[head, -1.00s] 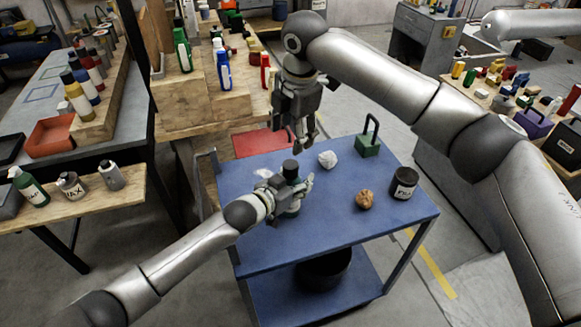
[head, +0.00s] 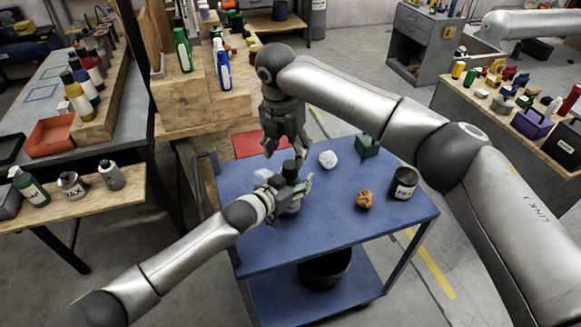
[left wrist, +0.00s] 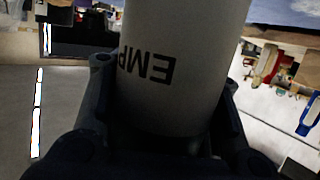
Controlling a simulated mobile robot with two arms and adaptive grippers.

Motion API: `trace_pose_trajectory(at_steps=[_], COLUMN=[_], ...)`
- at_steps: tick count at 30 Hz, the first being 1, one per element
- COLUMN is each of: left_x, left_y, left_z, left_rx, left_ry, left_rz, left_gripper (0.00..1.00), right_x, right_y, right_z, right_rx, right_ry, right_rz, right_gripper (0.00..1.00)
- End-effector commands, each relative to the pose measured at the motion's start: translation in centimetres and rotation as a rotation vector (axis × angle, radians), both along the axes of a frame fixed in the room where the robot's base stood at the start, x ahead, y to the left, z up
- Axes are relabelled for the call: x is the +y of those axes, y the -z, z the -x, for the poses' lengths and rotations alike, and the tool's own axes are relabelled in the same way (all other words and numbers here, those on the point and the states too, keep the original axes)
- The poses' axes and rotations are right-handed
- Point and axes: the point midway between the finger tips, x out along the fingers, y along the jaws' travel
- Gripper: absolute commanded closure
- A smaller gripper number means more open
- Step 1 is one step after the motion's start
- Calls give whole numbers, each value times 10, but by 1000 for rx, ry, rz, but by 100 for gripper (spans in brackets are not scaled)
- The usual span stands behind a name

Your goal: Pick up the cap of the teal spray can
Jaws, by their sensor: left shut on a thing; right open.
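My left gripper (head: 288,194) is shut around a can (head: 292,205) over the blue cart top. The left wrist view shows the can's pale body (left wrist: 190,50) between the fingers, with "EMP" printed on it upside down; no teal shows there. The dark cap (head: 291,168) is on top of the can, which looks upright. My right gripper (head: 284,151) is open, fingers pointing down, just above and slightly left of the cap. I cannot tell whether a finger touches the cap.
The blue cart (head: 330,240) also carries a white crumpled lump (head: 327,159), a brown lump (head: 364,200), a dark labelled tin (head: 404,183) and a green block-like item (head: 369,148). Its front right is clear. A wooden shelf with bottles stands behind left.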

Motion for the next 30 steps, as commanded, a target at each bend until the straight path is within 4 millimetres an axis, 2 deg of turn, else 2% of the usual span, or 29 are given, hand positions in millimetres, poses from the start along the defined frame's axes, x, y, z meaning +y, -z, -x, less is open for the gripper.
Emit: trace_pose_trajectory(at_steps=[9,13,19,27,30], left_x=[0,0,0,0,0], left_y=[0,0,0,0,0], left_z=[0,0,0,0,0], left_rx=[0,0,0,0,0], left_ry=[0,0,0,0,0], left_rz=[0,0,0,0,0], left_gripper=[85,85,85,85,85], right_x=[-9,-9,-9,-9,-9], right_y=[43,50,51,50,50], right_z=[-1,-3,-3,-3,-3], right_rx=[2,0,0,0,0], right_ry=[1,1,1,1,1], right_rz=[2,1,1,1,1], right_gripper=[41,41,41,74,75])
